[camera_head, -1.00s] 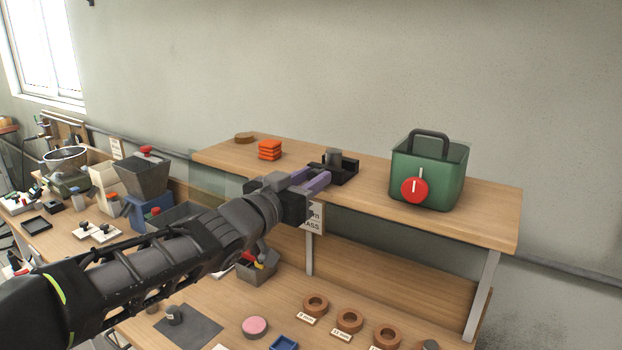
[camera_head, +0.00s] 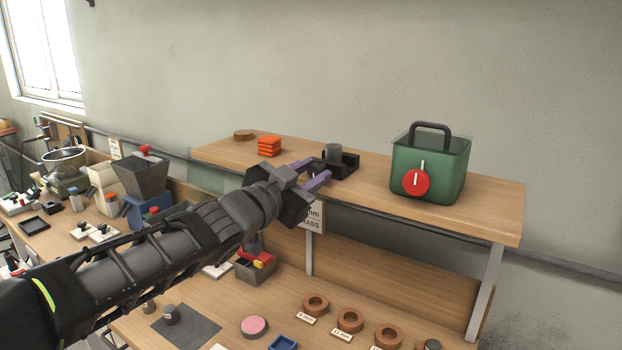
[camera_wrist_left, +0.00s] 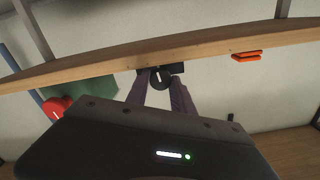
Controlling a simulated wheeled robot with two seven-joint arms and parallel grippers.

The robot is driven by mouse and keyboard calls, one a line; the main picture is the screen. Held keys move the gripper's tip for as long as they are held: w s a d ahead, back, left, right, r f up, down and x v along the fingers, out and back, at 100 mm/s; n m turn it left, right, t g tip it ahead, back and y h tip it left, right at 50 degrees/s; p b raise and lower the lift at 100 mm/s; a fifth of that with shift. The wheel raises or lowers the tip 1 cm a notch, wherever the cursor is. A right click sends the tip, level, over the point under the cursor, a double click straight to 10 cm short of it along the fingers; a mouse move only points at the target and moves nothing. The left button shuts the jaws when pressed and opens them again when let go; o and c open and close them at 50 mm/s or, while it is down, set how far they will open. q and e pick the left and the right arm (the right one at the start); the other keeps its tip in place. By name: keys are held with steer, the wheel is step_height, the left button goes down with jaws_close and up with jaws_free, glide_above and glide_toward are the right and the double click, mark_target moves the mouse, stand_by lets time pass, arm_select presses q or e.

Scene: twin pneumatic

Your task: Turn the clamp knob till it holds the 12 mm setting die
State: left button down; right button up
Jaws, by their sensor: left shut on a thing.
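A black clamp (camera_head: 349,160) stands at the front of the raised wooden shelf. A grey cylindrical die (camera_head: 333,152) is upright in it; I cannot tell how tightly its jaws touch it. My left gripper (camera_head: 320,168) reaches the clamp's front with two purple fingers. In the left wrist view the round black clamp knob (camera_wrist_left: 160,78), with a pale mark, sits between the fingertips, and my gripper is shut on it. In the head view the knob is mostly hidden by the fingers. My right gripper is in neither current view.
On the shelf, a green bin (camera_head: 430,170) with a red dial stands right of the clamp and orange blocks (camera_head: 269,146) lie left. Brown rings (camera_head: 316,306) with labels lie on the bench below. The shelf between clamp and bin is clear.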

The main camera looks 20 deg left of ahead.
arm_select(q)
steer(key=c, duration=1.1)
jaws_free()
arm_select(e)
steer(key=shift+r, duration=0.1)
